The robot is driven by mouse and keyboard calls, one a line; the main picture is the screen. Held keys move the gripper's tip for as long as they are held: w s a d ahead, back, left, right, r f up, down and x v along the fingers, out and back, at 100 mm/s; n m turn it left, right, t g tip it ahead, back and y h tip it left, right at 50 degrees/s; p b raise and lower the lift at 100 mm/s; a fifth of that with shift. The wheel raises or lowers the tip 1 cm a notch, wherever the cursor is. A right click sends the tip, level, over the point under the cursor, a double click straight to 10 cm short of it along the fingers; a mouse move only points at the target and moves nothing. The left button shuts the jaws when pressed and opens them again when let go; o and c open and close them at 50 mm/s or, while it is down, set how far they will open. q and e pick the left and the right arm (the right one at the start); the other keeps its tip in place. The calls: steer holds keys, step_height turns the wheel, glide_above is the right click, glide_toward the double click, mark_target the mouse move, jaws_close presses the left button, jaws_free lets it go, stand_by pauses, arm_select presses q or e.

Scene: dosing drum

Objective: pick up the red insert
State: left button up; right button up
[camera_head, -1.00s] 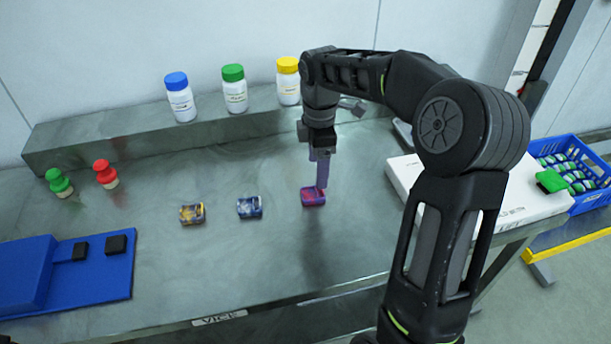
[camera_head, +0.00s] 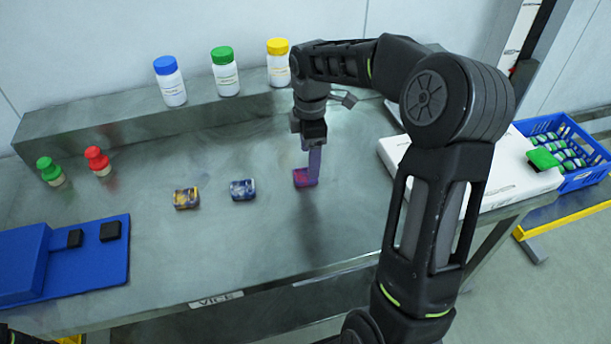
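The red insert (camera_head: 301,178), a small red and purple block, lies on the grey metal table. My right gripper (camera_head: 313,167) points straight down at it. A purplish finger reaches down at the insert's right side and overlaps it in the picture. The fingers line up in this view, so I cannot tell whether they are open or shut on the insert. The insert appears to rest on the table. My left gripper is out of view.
A blue insert (camera_head: 242,190) and a yellow insert (camera_head: 186,198) lie to the left. Bottles with blue (camera_head: 170,82), green (camera_head: 225,72) and yellow (camera_head: 278,62) caps stand on the back ledge. A white box (camera_head: 510,170) and blue crate (camera_head: 590,178) are at right.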

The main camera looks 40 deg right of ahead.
step_height(320, 180, down, 5)
steer(key=shift+f+p, duration=0.1)
steer(key=shift+p, duration=0.45)
steer(key=c, duration=1.4)
steer(key=shift+r, duration=0.2)
step_height(320, 180, up, 10)
steer(key=shift+f+b, duration=0.1)
steer(key=shift+b, duration=0.5)
